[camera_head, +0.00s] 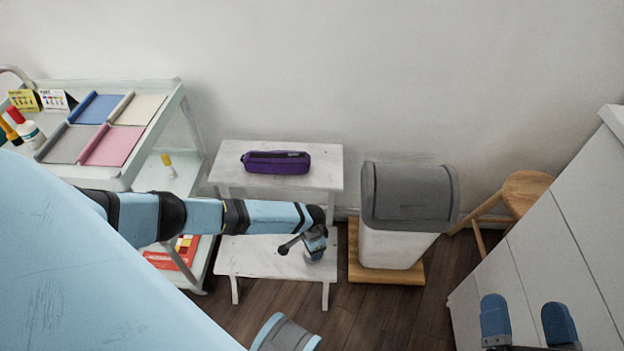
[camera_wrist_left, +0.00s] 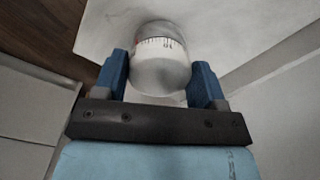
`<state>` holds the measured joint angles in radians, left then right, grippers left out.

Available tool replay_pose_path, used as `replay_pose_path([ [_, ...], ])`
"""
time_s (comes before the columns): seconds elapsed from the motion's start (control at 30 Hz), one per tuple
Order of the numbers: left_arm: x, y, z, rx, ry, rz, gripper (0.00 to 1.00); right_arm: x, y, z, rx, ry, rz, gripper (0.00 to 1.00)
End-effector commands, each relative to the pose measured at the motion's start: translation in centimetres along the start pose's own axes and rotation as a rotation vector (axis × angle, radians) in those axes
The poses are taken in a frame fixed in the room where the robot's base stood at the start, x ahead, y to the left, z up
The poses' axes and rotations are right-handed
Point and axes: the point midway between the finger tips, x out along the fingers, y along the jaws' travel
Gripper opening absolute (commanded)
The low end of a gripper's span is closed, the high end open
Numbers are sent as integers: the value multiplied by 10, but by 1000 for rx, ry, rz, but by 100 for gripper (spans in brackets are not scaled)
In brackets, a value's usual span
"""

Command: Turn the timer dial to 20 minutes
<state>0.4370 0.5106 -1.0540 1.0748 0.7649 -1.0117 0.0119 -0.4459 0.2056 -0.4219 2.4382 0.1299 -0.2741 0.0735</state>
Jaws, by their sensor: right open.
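The timer (camera_wrist_left: 160,72) is a small round white and grey body with a scale of black marks around it, in the left wrist view. A number on the scale looks like 10, and a bit of red shows at its left edge. My left gripper (camera_wrist_left: 160,82) has its blue fingers on either side of the timer; I cannot tell whether both touch it. In the head view my left arm reaches over the low white bench, and I cannot make out the timer there. My right gripper (camera_head: 530,322) is open and empty at the lower right.
A purple pouch (camera_head: 276,162) lies on the white bench's upper step (camera_head: 228,158); its lower step (camera_head: 245,262) is below. A grey-lidded bin (camera_head: 410,197) and a wooden stool (camera_head: 525,186) stand to the right. A cart (camera_head: 150,135) with coloured folded cloths is at the left.

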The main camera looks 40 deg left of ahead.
Motion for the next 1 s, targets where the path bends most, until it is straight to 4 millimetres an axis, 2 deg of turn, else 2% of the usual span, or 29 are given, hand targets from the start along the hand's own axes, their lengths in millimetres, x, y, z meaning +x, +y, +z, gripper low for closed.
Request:
replay_pose_path([
  [0.03, 0, 0, 0, 0, 0, 0, 49, 0, 0, 0, 0, 0, 0, 91],
  [0.07, 0, 0, 0, 0, 0, 0, 42, 0, 0, 0, 0, 1, 0, 91],
  [0.1, 0, 0, 0, 0, 0, 0, 41, 0, 0, 0, 0, 1, 0, 91],
  [0.4, -1, 0, 0, 74, 0, 1, 41, 0, -2, -13, -4, 37, 2, 91],
  [0.6, 0, 0, 0, 76, 0, 0, 41, -1, -2, -9, 0, 33, 4, 91],
  [0.63, 0, 0, 0, 76, 0, 0, 67, -1, -2, -8, 0, 32, 4, 91],
  [0.73, 0, 0, 0, 75, 0, 0, 90, 0, -2, -7, 0, 30, 4, 91],
  [1.0, 0, 0, 0, 75, 0, 0, 91, 0, -2, -8, 0, 30, 4, 91],
])
